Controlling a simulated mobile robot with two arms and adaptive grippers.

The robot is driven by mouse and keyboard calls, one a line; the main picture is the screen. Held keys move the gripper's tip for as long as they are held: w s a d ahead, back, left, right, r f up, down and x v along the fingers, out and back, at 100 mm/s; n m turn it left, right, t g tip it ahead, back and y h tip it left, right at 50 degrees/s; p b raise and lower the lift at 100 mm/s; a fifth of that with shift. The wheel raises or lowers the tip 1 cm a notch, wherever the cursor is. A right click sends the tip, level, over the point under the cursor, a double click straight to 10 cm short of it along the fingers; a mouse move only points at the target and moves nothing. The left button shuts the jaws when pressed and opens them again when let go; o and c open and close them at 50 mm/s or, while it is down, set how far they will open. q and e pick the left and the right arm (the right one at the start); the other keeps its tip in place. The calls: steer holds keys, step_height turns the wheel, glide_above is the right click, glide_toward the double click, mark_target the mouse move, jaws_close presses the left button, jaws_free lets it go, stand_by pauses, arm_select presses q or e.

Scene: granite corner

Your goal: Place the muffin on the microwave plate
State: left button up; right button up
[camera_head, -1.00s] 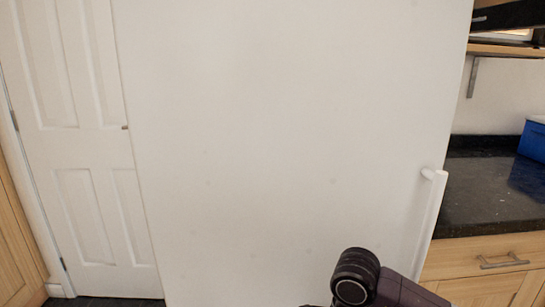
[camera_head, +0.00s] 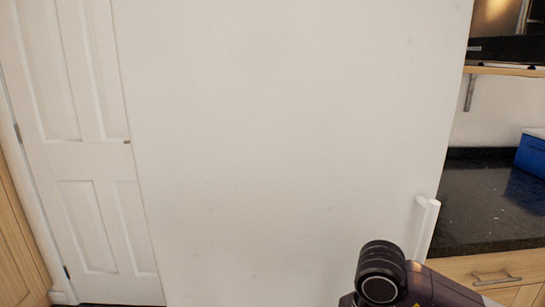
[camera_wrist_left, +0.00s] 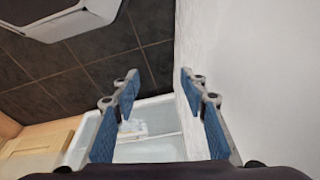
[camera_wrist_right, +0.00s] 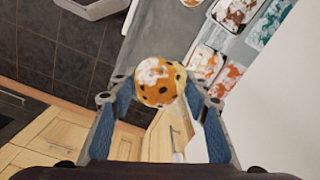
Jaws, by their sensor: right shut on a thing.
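The muffin (camera_wrist_right: 155,82), golden with white topping and dark spots, is in the right wrist view. My right gripper (camera_wrist_right: 160,88) is shut on it, with a finger on each side. My left gripper (camera_wrist_left: 160,85) is open and empty, with blue pads apart, beside a white surface. Neither gripper's fingers show in the head view; only part of my right arm shows at the bottom. A dark appliance (camera_head: 502,48) with a lit interior sits on the shelf at top right, cut off by the frame. No microwave plate can be made out.
A large white door panel (camera_head: 290,130) with a handle (camera_head: 427,225) fills the head view's middle. Right of it are a dark granite counter (camera_head: 480,205) and a blue box (camera_head: 532,150). Colourful packages (camera_wrist_right: 225,50) lie beyond the muffin. A white panelled door (camera_head: 85,150) stands left.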

arm_select(q)
steer(key=s+a+f+p, duration=0.1)
steer(key=s+f+p, duration=0.3)
steer(key=s, duration=0.5)
steer(key=s+a+f+g+p, duration=0.1)
steer(key=s+f+p, duration=0.3)
steer(key=s+f, duration=0.4)
steer(key=shift+s+a+f+g, duration=0.25)
steer(key=shift+s+a, duration=0.4)
steer(key=shift+s, duration=0.5)
arm_select(e)
steer(key=s+d+r+n, duration=0.2)
steer(key=r+n, duration=0.4)
steer(key=r, duration=0.1)
steer(key=s+d+r+n, duration=0.1)
steer(key=s+r+n, duration=0.2)
steer(key=r+n, duration=0.3)
steer(key=shift+s+d+r+n, duration=0.3)
steer(key=shift+d+r+n, duration=0.05)
steer(key=shift+n, duration=0.15)
